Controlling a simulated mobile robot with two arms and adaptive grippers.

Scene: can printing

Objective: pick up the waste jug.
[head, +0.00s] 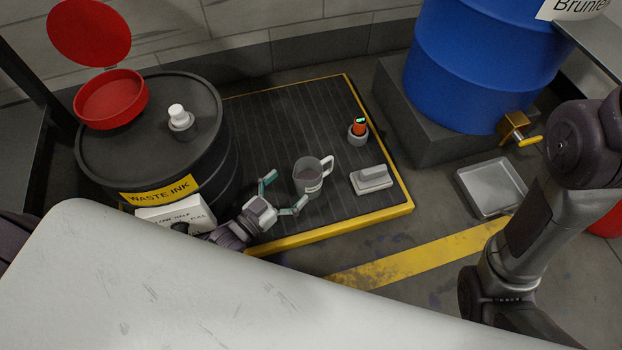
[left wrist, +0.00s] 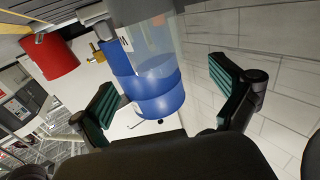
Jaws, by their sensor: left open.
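The waste jug (head: 308,178), a grey cup-like vessel with a white handle on its right side, stands on the black ribbed platform (head: 262,118). My left gripper (head: 289,187) is open just left of the jug, one finger towards its far side and the other by its near side. In the left wrist view the see-through jug (left wrist: 158,48) shows ahead, between and beyond the two open fingers (left wrist: 164,84). I cannot tell whether a finger touches it. My right arm shows at the right, but its gripper is out of view.
A black waste ink drum (head: 95,160) with a raised red funnel lid (head: 90,30) stands left. A grey block-shaped item (head: 372,180) and an orange-topped item (head: 359,128) are right of the jug. A blue drum (head: 475,75) with a tap stands behind a grey tray (head: 490,187).

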